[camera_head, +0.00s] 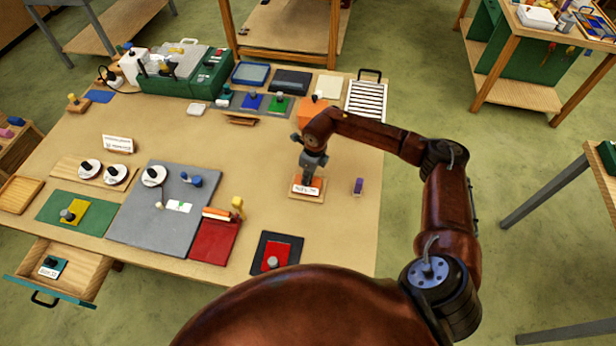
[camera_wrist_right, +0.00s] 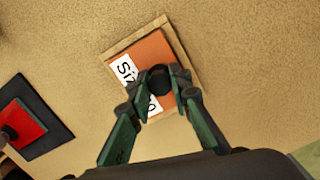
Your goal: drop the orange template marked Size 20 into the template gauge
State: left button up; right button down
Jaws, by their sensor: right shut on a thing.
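The orange template (camera_wrist_right: 152,50) has a white label reading "Siz", the rest partly hidden by my finger, and a dark round knob (camera_wrist_right: 159,80). My right gripper (camera_wrist_right: 160,86) is shut on that knob. The template lies within the outline of a square light-wood base (camera_wrist_right: 135,38); I cannot tell whether it is seated in it or just above it. In the head view my right gripper (camera_head: 309,178) reaches down onto the template, and the wooden base (camera_head: 306,199) shows around it. No thing in view is clearly labelled as the gauge. My left gripper is not in view.
A small purple block (camera_head: 358,186) stands right of the base. A red template (camera_head: 275,254) on a black plate lies nearer me. An orange block (camera_head: 312,108) stands behind. Bare table surrounds the base.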

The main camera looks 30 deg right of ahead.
aim_at(312, 184)
jog(key=shift+f+b, duration=0.6)
jog(key=shift+f, duration=0.25)
jog(key=c, duration=1.7)
grip_release()
jog(key=shift+r, duration=0.1)
jog(key=r, duration=0.8)
jog(key=s+d+r, duration=0.1)
jog(key=r, duration=0.2)
jog(key=shift+s+r, duration=0.1)
jog(key=shift+r, duration=0.3)
jog(key=shift+f, duration=0.1)
